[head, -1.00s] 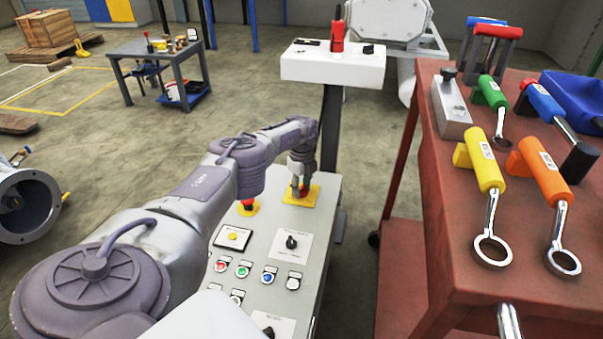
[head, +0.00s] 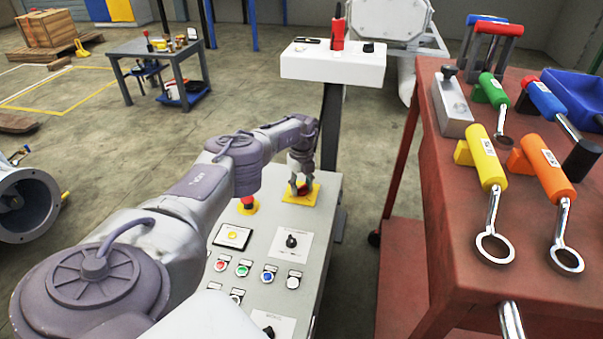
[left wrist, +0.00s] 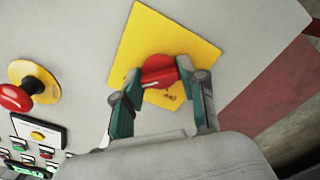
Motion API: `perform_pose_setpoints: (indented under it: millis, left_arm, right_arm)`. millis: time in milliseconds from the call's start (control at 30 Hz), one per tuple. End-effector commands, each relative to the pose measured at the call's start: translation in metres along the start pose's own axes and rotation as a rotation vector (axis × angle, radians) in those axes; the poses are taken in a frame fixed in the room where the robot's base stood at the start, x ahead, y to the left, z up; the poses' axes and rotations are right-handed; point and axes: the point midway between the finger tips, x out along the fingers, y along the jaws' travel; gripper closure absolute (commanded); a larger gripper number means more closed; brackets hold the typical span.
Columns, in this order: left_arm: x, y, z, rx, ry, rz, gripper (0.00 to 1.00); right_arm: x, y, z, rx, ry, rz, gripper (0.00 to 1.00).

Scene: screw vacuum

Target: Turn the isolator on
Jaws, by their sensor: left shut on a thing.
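The isolator is a red rotary knob (left wrist: 159,71) on a yellow square plate (head: 309,198) at the far end of the grey control panel (head: 322,232). The plate also fills the upper middle of the left wrist view (left wrist: 146,35). My left gripper (head: 299,186) is over the knob, with its fingers on either side of it. In the left wrist view my left gripper (left wrist: 160,92) is shut on the red knob, which partly hides between the fingers. My right gripper is not in view.
A red emergency button (head: 248,202) on a yellow base sits beside the isolator. Several small buttons and a black rotary switch (head: 291,241) lie nearer. A red tool cart (head: 450,270) with tools stands on the right. A white pedestal box (head: 333,66) stands beyond.

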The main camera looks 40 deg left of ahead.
Motion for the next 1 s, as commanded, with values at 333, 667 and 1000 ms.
perform_pose_setpoints:
  millis: [333,667,1000]
  left_arm:
    - [0.0,0.0,0.0,0.001,0.0,0.0,0.33]
    - [-0.004,0.0,0.001,-0.001,0.0,-0.001,0.33]
    - [-0.062,-0.001,0.001,0.001,-0.002,-0.004,0.33]
  right_arm:
    - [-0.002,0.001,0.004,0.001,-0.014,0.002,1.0]
    - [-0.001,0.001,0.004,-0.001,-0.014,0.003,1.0]
    - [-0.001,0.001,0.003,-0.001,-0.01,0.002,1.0]
